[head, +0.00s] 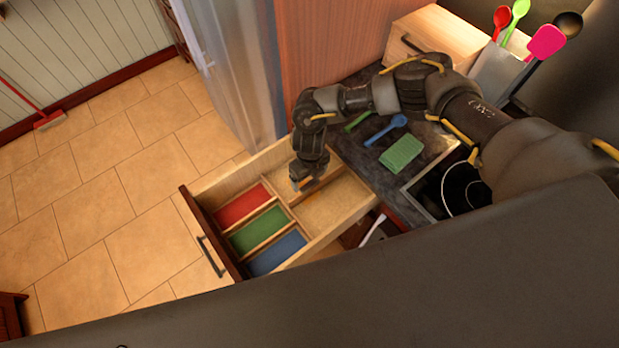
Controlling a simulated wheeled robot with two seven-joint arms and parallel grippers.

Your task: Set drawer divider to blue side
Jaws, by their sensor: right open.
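The wooden drawer (187,205) is pulled open below the counter. Its front part has a red compartment (241,204), a green compartment (259,231) and a blue compartment (276,253), with red farthest from me and blue nearest. Behind them is a bare wooden section, crossed by a thin wooden divider (328,182). My right gripper (302,184) points down into this section, beside or around the divider; I cannot tell if it touches. Its jaws are open, and the fingertips are partly hidden. My left gripper is out of view.
On the dark counter lie a blue spoon (388,129), a green utensil (358,121) and a green sponge (402,153), under my right arm. A wooden box (440,30) and a utensil holder (497,72) stand behind.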

